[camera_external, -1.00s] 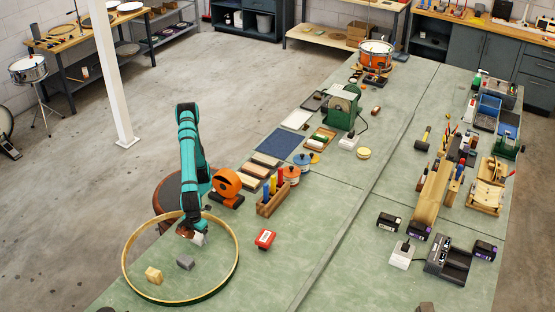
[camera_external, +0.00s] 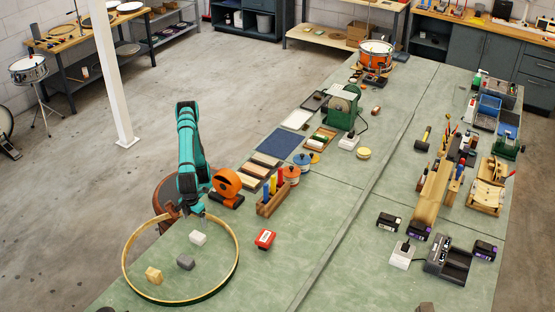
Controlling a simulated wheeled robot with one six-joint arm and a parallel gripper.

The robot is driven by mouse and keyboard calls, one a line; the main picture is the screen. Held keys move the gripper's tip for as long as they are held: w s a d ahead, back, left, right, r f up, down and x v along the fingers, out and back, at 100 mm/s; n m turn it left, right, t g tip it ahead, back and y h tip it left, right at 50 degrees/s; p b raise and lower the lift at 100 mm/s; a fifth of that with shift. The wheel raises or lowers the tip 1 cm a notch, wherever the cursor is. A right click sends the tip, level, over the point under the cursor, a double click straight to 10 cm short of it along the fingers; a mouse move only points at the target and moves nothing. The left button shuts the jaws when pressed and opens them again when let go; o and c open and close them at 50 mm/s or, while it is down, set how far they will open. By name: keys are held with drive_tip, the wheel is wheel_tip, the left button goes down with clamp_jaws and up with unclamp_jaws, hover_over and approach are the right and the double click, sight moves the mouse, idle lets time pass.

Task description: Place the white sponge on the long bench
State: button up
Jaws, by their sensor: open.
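The white sponge (camera_external: 198,238) lies on the green top of the long bench (camera_external: 300,245), inside a large wooden hoop (camera_external: 237,262). A grey block (camera_external: 186,262) and a yellowish block (camera_external: 153,275) lie in the same hoop, nearer the front. My gripper (camera_external: 192,211) is small and dark in this view, above the hoop's back rim. It is open, apart from the sponge and empty.
An orange round device (camera_external: 227,184) and a wooden holder with coloured handles (camera_external: 272,198) stand right of my arm. A red box (camera_external: 265,239) lies right of the hoop. The bench's middle strip is mostly clear.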

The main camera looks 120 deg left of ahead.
drive_tip(key=w+a+r+n+t+h, duration=0.15)
drive_tip(key=a+r+n+t, duration=0.35)
drive_tip(key=a, duration=1.2)
drive_tip(key=s+a+r+n+t+h, duration=0.1)
drive_tip(key=a+r+n+t+h, duration=0.4)
drive_tip(key=a, duration=1.2)
drive_tip(key=s+a+r+n+t+y, duration=0.1)
drive_tip(key=s+a+n+t+y, duration=0.2)
drive_tip(key=s+a, duration=0.6)
drive_tip(key=s+a+r+n+t+y, duration=0.1)
drive_tip(key=s+a+n+t+y, duration=0.2)
drive_tip(key=s+a, duration=0.6)
drive_tip(key=a+n+t, duration=0.1)
drive_tip(key=a+n, duration=0.1)
drive_tip(key=a, duration=0.3)
drive_tip(key=shift+r, duration=0.2)
